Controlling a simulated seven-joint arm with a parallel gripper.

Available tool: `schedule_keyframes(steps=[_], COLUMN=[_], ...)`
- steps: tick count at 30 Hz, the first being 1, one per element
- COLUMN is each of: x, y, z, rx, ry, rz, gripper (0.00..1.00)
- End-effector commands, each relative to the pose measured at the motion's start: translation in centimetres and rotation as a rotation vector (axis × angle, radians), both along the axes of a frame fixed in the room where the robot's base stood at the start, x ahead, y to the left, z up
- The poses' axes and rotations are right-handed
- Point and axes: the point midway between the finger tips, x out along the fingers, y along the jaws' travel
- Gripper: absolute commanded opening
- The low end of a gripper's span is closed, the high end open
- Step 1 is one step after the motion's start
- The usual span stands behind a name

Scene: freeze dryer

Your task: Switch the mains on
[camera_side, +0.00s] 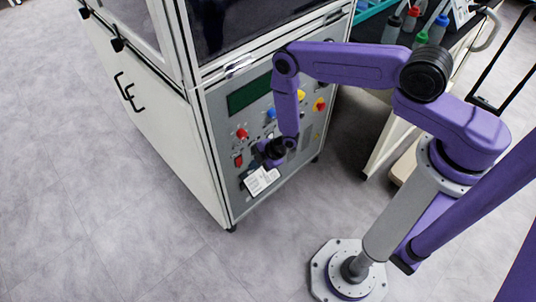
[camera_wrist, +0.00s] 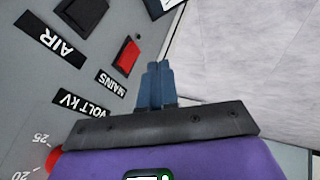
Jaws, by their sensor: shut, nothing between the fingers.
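The mains switch (camera_wrist: 126,57) is a red rocker in a dark frame on the grey panel, beside the black "MAINS" label (camera_wrist: 111,83) in the wrist view. In the side view a small red switch (camera_side: 238,160) shows low on the panel's left side. My gripper (camera_wrist: 158,66) is shut and empty, its blue fingertips together. In the wrist view the fingertips appear just to the right of the red rocker. I cannot tell whether they touch the panel. In the side view my wrist covers part of the panel and the fingers are hard to make out.
A black switch (camera_wrist: 82,14) with an "AIR" label (camera_wrist: 50,38) and a "VOLT KV" label (camera_wrist: 83,104) are near. The panel also carries a red knob (camera_side: 242,134), a yellow-backed red button (camera_side: 319,104) and a green screen (camera_side: 249,94). White tags (camera_side: 262,181) hang low. Open floor lies left.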

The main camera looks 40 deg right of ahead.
Motion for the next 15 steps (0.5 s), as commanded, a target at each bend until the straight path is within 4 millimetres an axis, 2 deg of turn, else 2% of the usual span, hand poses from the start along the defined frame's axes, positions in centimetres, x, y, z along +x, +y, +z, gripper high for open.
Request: schedule_keyframes(steps=[15], x=[-3.0], y=[-2.4], z=[5.4], rx=[0.000], ry=[0.001], rz=[-0.001], gripper=[0.00])
